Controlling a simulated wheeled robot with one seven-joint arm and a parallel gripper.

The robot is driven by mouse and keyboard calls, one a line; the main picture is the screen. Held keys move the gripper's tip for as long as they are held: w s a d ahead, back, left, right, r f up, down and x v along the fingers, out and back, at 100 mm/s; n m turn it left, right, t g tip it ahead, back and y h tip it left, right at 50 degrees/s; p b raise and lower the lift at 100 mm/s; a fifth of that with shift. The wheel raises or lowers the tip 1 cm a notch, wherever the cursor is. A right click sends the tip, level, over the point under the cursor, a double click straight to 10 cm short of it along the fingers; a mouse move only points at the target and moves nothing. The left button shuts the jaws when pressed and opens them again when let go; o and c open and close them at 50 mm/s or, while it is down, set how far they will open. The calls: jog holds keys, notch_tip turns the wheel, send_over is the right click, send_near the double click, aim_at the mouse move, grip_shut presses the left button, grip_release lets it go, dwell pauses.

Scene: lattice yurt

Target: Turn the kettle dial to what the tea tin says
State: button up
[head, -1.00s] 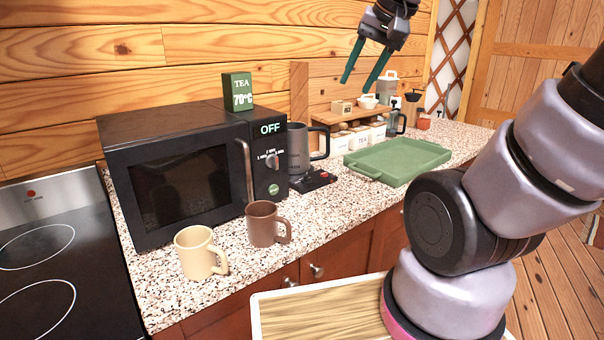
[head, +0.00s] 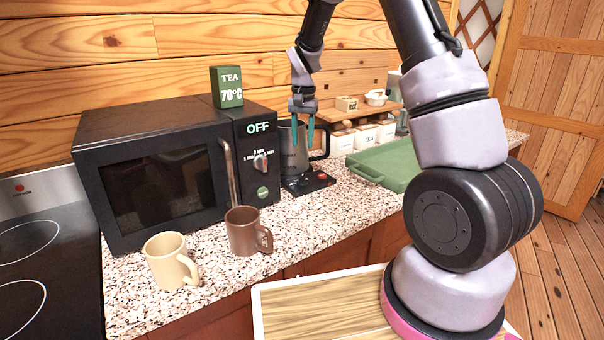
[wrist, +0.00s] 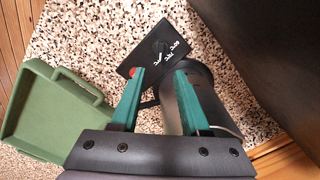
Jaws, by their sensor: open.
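The green tea tin (head: 228,87) stands on top of the microwave and reads "TEA 70°C". The grey kettle (head: 293,147) stands on its black base on the counter, right of the microwave; it also shows in the wrist view (wrist: 199,92). The black base (head: 308,181) carries a dial and a red part at its front; white markings show on it in the wrist view (wrist: 165,50), too small to read surely. My gripper (head: 303,141) is open and empty, pointing down at the kettle. In the wrist view its teal fingertips (wrist: 160,72) appear over the kettle and the base's near edge.
The black microwave (head: 160,170) shows OFF. A brown mug (head: 243,232) and a cream mug (head: 168,262) stand before it. A green tray (head: 385,163) lies right of the kettle. A shelf with white canisters (head: 364,135) is behind. The counter in front of the base is clear.

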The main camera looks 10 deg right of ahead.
aim_at(302, 176)
notch_tip(302, 176, down, 12)
jog(key=shift+w+a+r, duration=0.1)
jog(key=shift+w, duration=0.05)
dwell(0.3)
grip_shut()
